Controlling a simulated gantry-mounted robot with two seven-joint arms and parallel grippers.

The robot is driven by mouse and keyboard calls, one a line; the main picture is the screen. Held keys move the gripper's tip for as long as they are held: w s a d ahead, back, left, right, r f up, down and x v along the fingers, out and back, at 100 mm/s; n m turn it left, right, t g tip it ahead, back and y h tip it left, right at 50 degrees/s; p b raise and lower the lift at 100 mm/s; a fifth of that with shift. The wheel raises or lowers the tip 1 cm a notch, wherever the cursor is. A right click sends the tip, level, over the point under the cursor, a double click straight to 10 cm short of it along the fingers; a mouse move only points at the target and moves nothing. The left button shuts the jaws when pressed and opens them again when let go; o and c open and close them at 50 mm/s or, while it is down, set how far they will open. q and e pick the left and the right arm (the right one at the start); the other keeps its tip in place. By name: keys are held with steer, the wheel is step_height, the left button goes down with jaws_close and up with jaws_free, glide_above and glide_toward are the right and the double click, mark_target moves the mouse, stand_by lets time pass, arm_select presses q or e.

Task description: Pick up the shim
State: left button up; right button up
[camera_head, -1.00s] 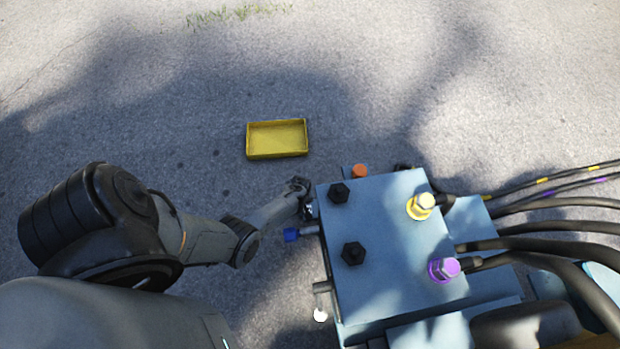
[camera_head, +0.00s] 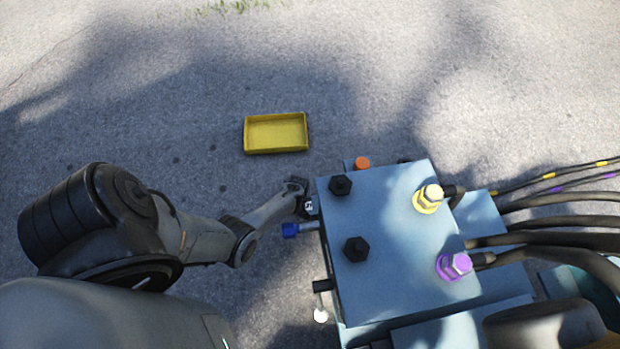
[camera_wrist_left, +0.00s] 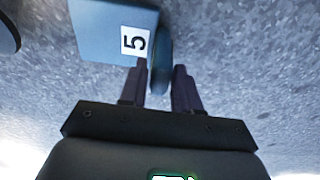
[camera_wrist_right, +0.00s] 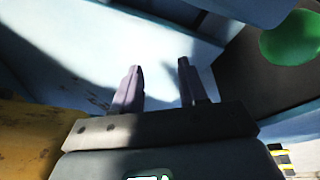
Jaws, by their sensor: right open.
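I cannot tell for sure which thing is the shim. My left gripper (camera_head: 304,196) is at the left side of the blue-grey block (camera_head: 395,270). In the left wrist view its fingers (camera_wrist_left: 160,78) stand on either side of a thin, rounded dark blue piece (camera_wrist_left: 160,50), beside a block face with a white "5" label (camera_wrist_left: 135,41). The fingers look close to the piece, but I cannot tell whether they grip it. My right gripper (camera_wrist_right: 159,78) is open and empty over a pale blue surface in the right wrist view. It does not show in the head view.
An empty yellow tray (camera_head: 277,151) lies on the asphalt beyond the block. The block carries black bolts, a yellow fitting (camera_head: 429,198) and a purple fitting (camera_head: 453,265). Black cables run off right. A green round part (camera_wrist_right: 291,38) is near the right gripper.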

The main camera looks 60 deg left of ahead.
arm_select(q)
jaws_close()
stand_by(1.0)
steer(key=shift+r, duration=0.1)
